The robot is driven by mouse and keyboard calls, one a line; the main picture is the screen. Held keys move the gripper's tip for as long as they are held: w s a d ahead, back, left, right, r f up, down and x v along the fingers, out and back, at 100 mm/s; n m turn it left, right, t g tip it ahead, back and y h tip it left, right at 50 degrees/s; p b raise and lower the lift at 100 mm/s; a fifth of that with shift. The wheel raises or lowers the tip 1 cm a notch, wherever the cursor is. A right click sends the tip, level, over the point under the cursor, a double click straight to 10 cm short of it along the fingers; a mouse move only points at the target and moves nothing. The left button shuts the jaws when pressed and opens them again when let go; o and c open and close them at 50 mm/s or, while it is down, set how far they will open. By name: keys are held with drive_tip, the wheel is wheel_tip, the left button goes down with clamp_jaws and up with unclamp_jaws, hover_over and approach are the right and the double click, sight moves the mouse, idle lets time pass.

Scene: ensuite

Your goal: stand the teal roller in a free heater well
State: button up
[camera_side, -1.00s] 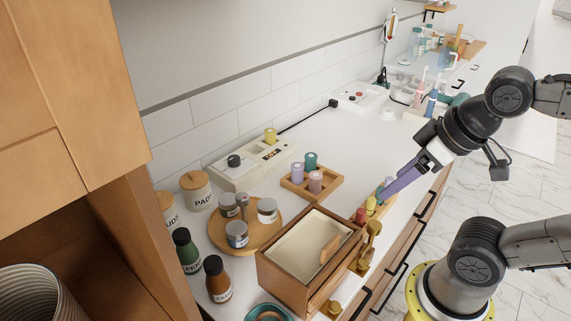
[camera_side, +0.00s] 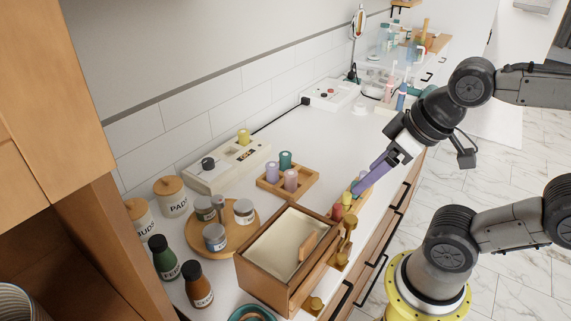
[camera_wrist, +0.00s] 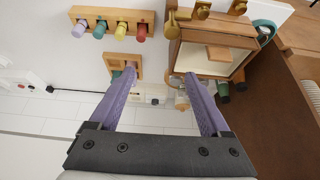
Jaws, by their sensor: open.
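A teal roller (camera_side: 285,160) stands in the small wooden tray (camera_side: 270,187) with a lavender roller (camera_side: 272,172) and a pink roller (camera_side: 291,180). Another teal piece (camera_wrist: 99,31) shows in the wooden rack in the wrist view, between lavender and yellow ones. The white heater (camera_side: 205,182) lies behind the tray, with a yellow roller (camera_side: 244,136) upright at its far end and a dark knob (camera_side: 208,163) at its near end. Its wells are too small to make out. My gripper (camera_side: 358,190) is open and empty, its purple fingers above the rack; it also shows in the wrist view (camera_wrist: 160,76).
A wooden box (camera_side: 262,280) with a pale inside stands at the counter's front. Jars sit on a round wooden board (camera_side: 241,245); brown (camera_side: 199,290) and green bottles are beside it. A tall wooden cabinet (camera_side: 75,100) bounds the left.

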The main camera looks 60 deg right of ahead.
wheel_tip(320, 180, up, 4)
drive_tip(key=w+d+n, duration=0.2)
drive_tip(key=w+n, duration=0.1)
drive_tip(key=n, duration=0.4)
drive_tip(key=n+g+h, duration=0.4)
drive_tip(key=n, duration=1)
hover_over(285, 154)
drive_tip(key=a, duration=0.2)
wheel_tip(285, 154, down, 16)
drive_tip(key=shift+a+f, duration=0.1)
drive_tip(key=shift+a, duration=0.05)
drive_tip(key=shift+s+d+x, duration=0.1)
drive_tip(key=shift+s+x, duration=0.1)
drive_tip(key=shift+x, duration=1.25)
drive_tip(key=shift+s+d+x, duration=0.1)
drive_tip(key=shift+s+x, duration=0.1)
drive_tip(key=shift+x, duration=1.25)
